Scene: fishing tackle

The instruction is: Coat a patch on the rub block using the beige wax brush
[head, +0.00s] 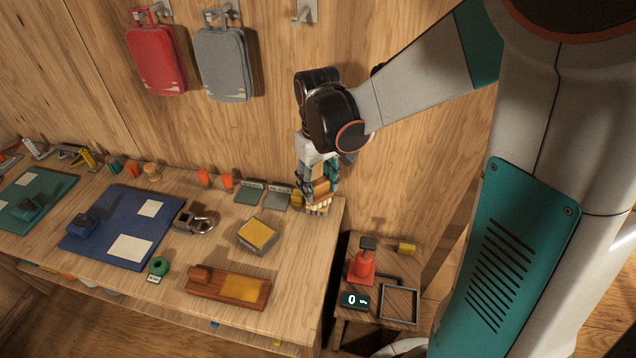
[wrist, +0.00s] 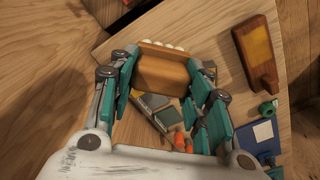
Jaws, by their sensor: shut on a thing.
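My gripper (head: 320,190) is at the back right corner of the bench, pointing down. It is shut on the wooden body of the brush (wrist: 162,72), whose pale beige tufts face away from the palm. In the head view the tufts (head: 318,209) are low near the bench top; I cannot tell whether they touch it. The likely rub block (head: 205,289) is a long reddish-brown wooden piece with a raised knob at its left and a yellow patch on top. It lies at the bench's front edge, apart from the brush, and shows in the wrist view (wrist: 240,36).
A grey block with a yellow top (head: 258,235) stands mid-bench. A padlock (head: 202,223), green ring (head: 159,266) and blue mat (head: 97,242) lie left. Small green and grey blocks (head: 276,200) are beside the gripper. A lower side table (head: 376,335) stands right.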

